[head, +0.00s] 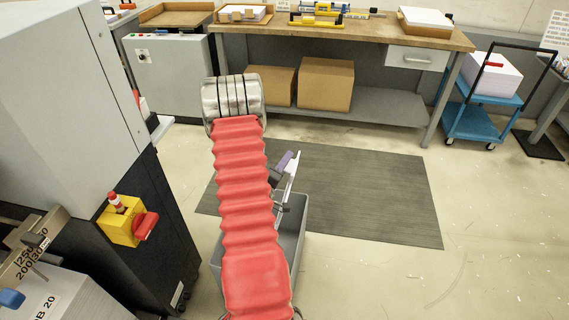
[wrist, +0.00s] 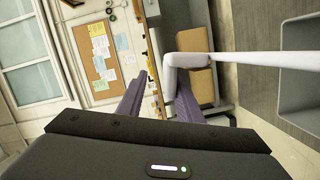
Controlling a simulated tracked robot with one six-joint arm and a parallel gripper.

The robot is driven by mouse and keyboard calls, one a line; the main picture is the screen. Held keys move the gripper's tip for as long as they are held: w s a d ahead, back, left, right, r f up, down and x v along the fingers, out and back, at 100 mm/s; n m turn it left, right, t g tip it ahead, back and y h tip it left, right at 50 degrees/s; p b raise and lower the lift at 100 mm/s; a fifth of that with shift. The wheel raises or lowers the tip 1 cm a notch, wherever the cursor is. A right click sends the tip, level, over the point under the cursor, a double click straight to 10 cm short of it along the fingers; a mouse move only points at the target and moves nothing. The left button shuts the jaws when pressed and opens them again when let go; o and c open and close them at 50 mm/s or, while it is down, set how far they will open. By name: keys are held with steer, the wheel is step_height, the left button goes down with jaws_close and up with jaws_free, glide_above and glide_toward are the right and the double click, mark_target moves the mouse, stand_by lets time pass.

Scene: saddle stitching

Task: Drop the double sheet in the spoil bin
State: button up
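The white double sheet (head: 291,174) shows nearly edge-on beside my gripper (head: 284,161) in the head view. In the wrist view the sheet (wrist: 260,60) runs as a thin white band to the right, with a bent end beside the right finger. My gripper's two purple fingers (wrist: 160,88) stand apart with a gap between them. I cannot tell whether the sheet touches the right finger. The grey spoil bin (head: 291,232) stands open on the floor below, partly hidden by my arm; it also shows at the right of the wrist view (wrist: 297,62).
A grey machine (head: 70,80) with a yellow switch box (head: 122,221) stands close on the left. A wooden workbench (head: 385,36) with cardboard boxes (head: 325,85) below is at the back. A blue cart (head: 482,122) stands back right. The dark mat (head: 375,195) and right floor are clear.

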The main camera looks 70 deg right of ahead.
steer(key=shift+a, duration=0.15)
steer(key=w+a, duration=0.1)
steer(key=a, duration=1.2)
steer(key=shift+a+r, duration=0.25)
steer(key=shift+r, duration=0.2)
steer(key=shift+w, duration=0.15)
stand_by(0.7)
